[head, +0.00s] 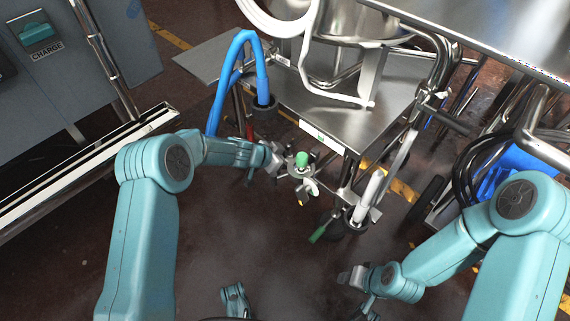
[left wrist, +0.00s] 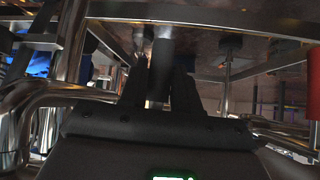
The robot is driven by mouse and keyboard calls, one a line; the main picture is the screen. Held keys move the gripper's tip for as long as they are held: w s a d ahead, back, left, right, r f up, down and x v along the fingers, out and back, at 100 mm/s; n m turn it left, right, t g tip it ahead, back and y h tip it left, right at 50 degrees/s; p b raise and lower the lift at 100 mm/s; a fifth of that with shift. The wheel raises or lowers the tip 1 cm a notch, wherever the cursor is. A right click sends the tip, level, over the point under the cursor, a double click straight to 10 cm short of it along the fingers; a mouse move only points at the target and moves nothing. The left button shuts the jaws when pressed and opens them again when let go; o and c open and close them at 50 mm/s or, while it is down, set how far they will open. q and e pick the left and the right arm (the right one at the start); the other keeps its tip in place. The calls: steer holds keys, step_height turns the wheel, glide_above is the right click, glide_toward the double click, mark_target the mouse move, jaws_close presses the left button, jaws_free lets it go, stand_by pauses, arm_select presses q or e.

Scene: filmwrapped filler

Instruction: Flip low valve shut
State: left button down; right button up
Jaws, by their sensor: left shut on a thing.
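A small metal fitting with a green top (head: 302,159) is under the front edge of the steel cart, at the middle of the head view; it looks like the low valve. A white piece (head: 311,187) hangs below it. My left gripper (head: 274,159) is just left of the fitting. In the left wrist view my left gripper (left wrist: 163,95) is shut on a dark grey bar-like piece (left wrist: 160,65), perhaps the valve's handle; I cannot tell its angle. My right gripper (head: 357,282) is low at the right, apart from the cart; its jaws are unclear.
The steel cart (head: 375,125) stands over the fitting, with a blue hose (head: 219,95) at its left and wheels below. A green lever (head: 318,235) is near a wheel. A grey charge cabinet (head: 85,70) stands at left. Dark floor (head: 235,220) is open in front.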

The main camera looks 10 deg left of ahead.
arm_select(q)
steer(key=shift+w+a, duration=0.1)
arm_select(e)
steer(key=shift+s, duration=0.1)
arm_select(q)
steer(key=c, duration=0.9)
jaws_free()
steer(key=p+v, duration=0.1)
steer(key=v, duration=1.5)
steer(key=shift+s+p, duration=0.2)
steer(key=shift+p, duration=0.2)
arm_select(e)
steer(key=shift+s+a+r+g, duration=0.15)
steer(key=shift+s+r, duration=0.1)
steer(key=shift+r, duration=0.25)
steer(key=shift+s+r+g, duration=0.15)
steer(key=shift+s+r, duration=0.1)
steer(key=shift+r, duration=0.2)
arm_select(q)
steer(key=shift+r, duration=0.1)
